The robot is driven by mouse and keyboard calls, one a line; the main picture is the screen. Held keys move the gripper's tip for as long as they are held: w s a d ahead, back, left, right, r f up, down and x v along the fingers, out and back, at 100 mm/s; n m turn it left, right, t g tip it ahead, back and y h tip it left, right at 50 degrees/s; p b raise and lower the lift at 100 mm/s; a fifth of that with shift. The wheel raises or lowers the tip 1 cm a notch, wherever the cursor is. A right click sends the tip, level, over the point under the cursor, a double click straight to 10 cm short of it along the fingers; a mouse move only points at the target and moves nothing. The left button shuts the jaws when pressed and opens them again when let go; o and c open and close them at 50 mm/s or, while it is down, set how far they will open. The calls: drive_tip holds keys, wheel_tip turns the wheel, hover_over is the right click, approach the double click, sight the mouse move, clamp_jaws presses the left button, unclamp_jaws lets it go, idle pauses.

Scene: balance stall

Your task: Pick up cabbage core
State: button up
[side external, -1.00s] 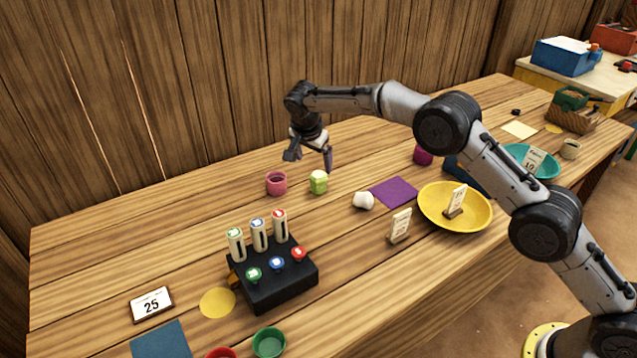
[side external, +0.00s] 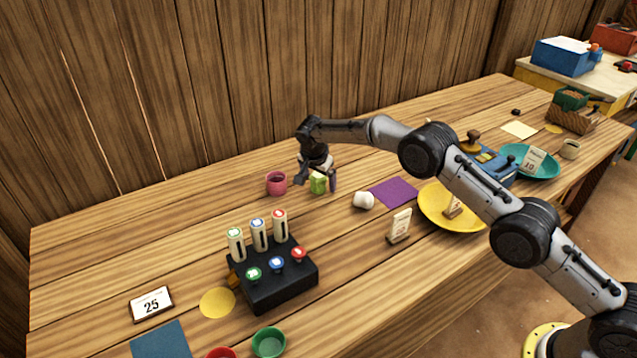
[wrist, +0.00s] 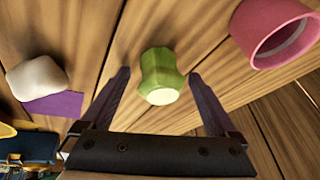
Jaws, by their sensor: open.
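The cabbage core (side external: 318,184) is a small light-green lump with a pale cut end, standing on the wooden table. In the wrist view the cabbage core (wrist: 160,76) lies between and slightly beyond my two fingertips. My gripper (side external: 318,184) points down, with a finger on either side of the core. In the wrist view my gripper (wrist: 158,78) is open, with a gap between each finger and the core. The core is partly covered by a finger in the side external view.
A pink cup (side external: 276,184) stands close to the left of the core. A white lump (side external: 363,200) and a purple mat (side external: 393,192) lie to the right. A black button box (side external: 275,282), a card stand (side external: 400,226) and a yellow dish (side external: 436,214) are nearer the front.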

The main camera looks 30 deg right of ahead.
clamp_jaws()
idle(0.4)
